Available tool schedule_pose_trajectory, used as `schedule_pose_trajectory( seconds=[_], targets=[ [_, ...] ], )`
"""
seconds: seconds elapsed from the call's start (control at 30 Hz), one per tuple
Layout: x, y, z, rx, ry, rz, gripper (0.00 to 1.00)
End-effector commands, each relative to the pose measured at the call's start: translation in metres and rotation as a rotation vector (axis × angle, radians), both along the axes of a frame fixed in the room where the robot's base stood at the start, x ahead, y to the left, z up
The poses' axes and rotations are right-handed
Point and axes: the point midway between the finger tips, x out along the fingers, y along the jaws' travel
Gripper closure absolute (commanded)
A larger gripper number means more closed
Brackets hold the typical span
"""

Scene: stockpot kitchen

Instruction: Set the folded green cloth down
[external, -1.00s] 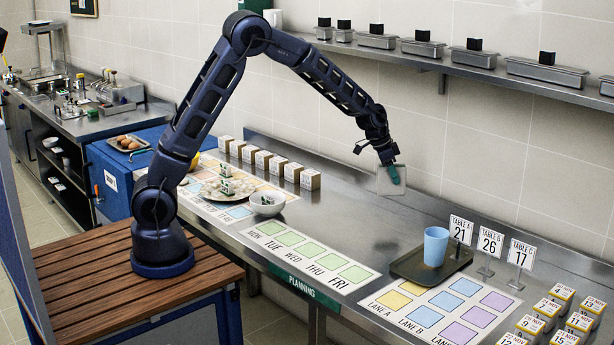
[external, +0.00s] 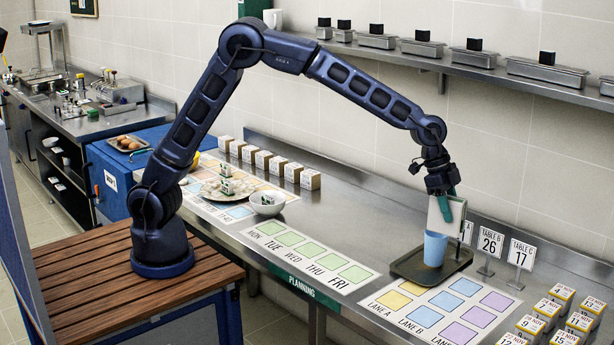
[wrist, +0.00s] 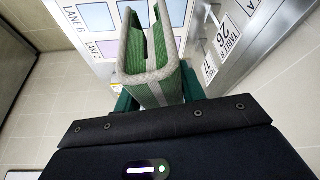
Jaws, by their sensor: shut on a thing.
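The folded green cloth (external: 455,217) shows its pale grey face in the external view, hanging upright from my gripper (external: 444,204). In the wrist view the folded cloth (wrist: 148,78) is green with grey edges, its two layers spread apart towards the far end. The teal fingers of my gripper (wrist: 158,94) are shut on it from both sides. The cloth is in the air over the dark tray (external: 462,262). Its lower edge overlaps the top of the blue cup (external: 434,249) in the picture; I cannot tell whether they touch.
Number signs, one reading 26 (external: 490,243), stand right behind the tray. The lane mat (external: 420,316) lies in front, the weekday mat (external: 310,255) to the left. Numbered boxes (external: 563,293) stand at the right. The steel counter (external: 350,215) left of the tray is clear.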

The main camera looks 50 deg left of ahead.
Motion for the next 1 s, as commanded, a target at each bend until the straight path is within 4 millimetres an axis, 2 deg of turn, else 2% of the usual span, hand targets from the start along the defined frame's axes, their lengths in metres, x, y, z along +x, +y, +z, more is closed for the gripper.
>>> schedule_pose_trajectory(
  seconds=[0.03,0.2,0.4,0.57,0.67,1.0],
  targets=[
    [-0.019,-0.017,0.004,0.001,-0.001,-0.034,0.85],
    [-0.072,-0.059,0.016,0.003,-0.005,-0.125,0.85],
    [-0.115,-0.089,0.026,0.006,-0.01,-0.193,0.85],
    [-0.13,-0.097,0.026,0.008,-0.009,-0.216,0.85],
    [-0.132,-0.099,0.015,0.01,-0.009,-0.219,0.85],
    [-0.132,-0.098,-0.058,0.011,-0.008,-0.219,0.85]
  ],
)
